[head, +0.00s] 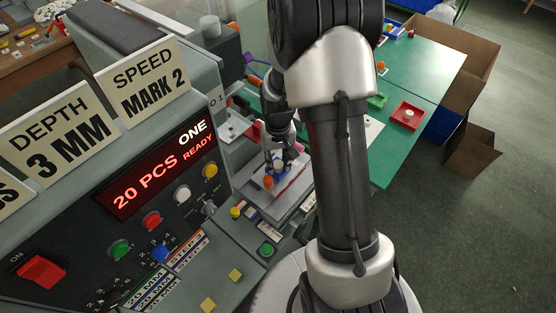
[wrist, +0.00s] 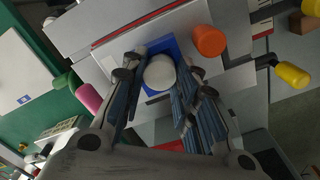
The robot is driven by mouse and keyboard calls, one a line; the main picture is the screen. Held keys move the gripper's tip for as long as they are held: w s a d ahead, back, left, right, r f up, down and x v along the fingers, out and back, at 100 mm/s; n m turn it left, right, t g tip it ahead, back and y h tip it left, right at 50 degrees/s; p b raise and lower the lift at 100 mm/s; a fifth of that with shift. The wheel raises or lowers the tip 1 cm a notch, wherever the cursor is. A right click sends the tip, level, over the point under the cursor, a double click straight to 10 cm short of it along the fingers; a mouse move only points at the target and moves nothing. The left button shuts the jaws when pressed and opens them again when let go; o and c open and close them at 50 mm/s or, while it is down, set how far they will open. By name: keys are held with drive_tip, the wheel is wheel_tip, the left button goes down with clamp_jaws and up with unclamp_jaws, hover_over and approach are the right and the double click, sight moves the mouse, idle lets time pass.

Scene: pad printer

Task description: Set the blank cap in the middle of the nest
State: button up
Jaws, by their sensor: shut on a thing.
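The blank cap (wrist: 160,73) is a white round piece between the fingertips in the wrist view. My gripper (wrist: 158,80) is shut on it. The nest (wrist: 184,48) looks like a blue square block on the grey printer bed, right behind the cap. The cap covers part of the blue, and I cannot tell whether it touches the nest or hangs just above it. In the head view my gripper (head: 276,165) points down over the printer bed, and the cap is too small to make out there.
An orange knob (wrist: 208,40) stands close beside the nest; it also shows in the head view (head: 268,183). A yellow knob (wrist: 291,75) and a pink knob (wrist: 88,97) stick out around the bed. The control panel (head: 150,190) stands left. A red tray (head: 396,117) lies on the green table (head: 440,70).

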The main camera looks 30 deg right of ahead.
drive_tip(key=o, duration=0.8)
drive_tip(key=shift+r+p, duration=2.3)
drive_tip(key=shift+r, duration=0.7)
